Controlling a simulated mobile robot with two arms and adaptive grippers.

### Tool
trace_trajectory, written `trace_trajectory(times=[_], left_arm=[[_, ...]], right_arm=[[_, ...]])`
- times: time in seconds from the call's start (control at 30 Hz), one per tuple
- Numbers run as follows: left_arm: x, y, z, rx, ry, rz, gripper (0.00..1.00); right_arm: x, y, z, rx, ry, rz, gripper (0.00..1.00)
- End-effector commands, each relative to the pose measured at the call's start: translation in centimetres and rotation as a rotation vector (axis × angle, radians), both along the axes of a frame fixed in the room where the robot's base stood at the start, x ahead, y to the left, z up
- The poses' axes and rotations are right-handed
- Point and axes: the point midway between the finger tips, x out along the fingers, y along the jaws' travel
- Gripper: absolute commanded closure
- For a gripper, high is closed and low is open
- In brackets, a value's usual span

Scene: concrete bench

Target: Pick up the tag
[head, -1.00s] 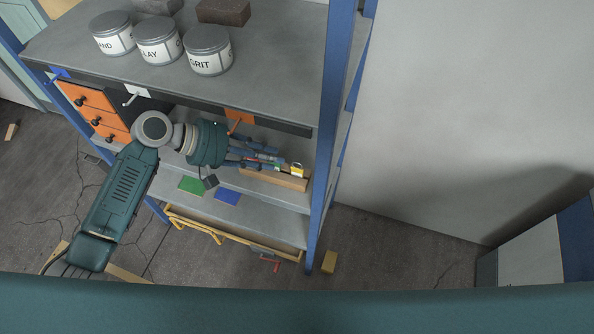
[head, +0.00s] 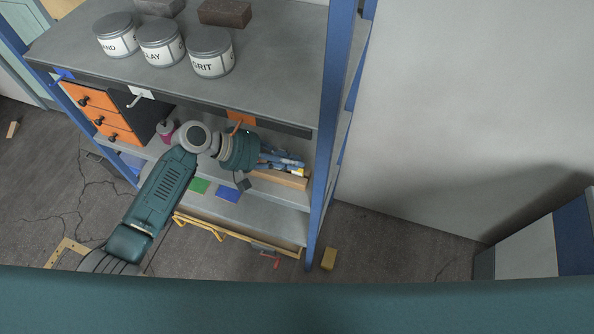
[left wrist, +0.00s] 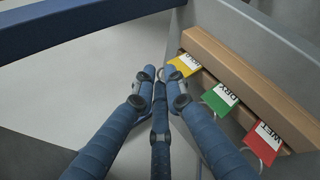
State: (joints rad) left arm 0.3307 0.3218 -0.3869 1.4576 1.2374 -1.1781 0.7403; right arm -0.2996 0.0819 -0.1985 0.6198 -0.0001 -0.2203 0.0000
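In the left wrist view, a yellow tag (left wrist: 185,65), a green tag (left wrist: 219,99) marked DRY and a red tag (left wrist: 263,141) marked WET lean in a row along a wooden block (left wrist: 245,85). Each has a wire ring. My left gripper (left wrist: 159,72) has its fingertips beside the yellow tag's ring, with narrow gaps between the fingers and nothing seen held. I cannot tell whether a finger touches the ring. In the head view, my left gripper (head: 285,160) is at the block (head: 285,179) on the shelf and hides most of the tags. My right gripper is not in view.
The top board (head: 270,75) overhangs the shelf, and a blue post (head: 327,140) stands just right of the block. Green (head: 198,186) and blue (head: 228,194) flat patches lie on the shelf. A pink-and-grey bottle (head: 165,130) stands behind my arm. Orange drawers (head: 100,112) are at left.

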Motion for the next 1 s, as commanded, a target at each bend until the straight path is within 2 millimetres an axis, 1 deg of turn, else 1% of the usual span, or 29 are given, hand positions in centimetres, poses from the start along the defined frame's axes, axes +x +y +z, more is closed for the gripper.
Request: trace_trajectory(times=[0.2,0.43,0.57,0.67,0.83,0.87,0.9,1.0], left_arm=[[0.0,0.0,-0.1,0.001,0.001,0.0,1.0],[-0.1,0.1,-0.1,0.002,0.002,0.0,1.0],[0.0,0.1,0.2,0.003,0.0,-0.001,1.0],[0.0,0.1,0.9,0.002,-0.001,-0.002,1.0],[0.1,0.1,3.3,0.002,-0.006,-0.002,1.0],[0.0,0.2,3.6,0.002,-0.005,-0.001,1.0],[-0.2,1.3,3.1,0.004,0.001,0.003,1.0],[-0.8,3.4,3.0,0.004,0.002,0.003,1.0]], right_arm=[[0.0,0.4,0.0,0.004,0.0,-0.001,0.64],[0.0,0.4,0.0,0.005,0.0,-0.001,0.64],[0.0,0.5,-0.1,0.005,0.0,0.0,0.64],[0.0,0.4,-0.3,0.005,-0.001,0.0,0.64],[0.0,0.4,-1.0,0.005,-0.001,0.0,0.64],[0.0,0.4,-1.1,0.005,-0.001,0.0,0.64],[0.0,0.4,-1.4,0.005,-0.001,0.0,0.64],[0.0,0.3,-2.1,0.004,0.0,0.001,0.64]])
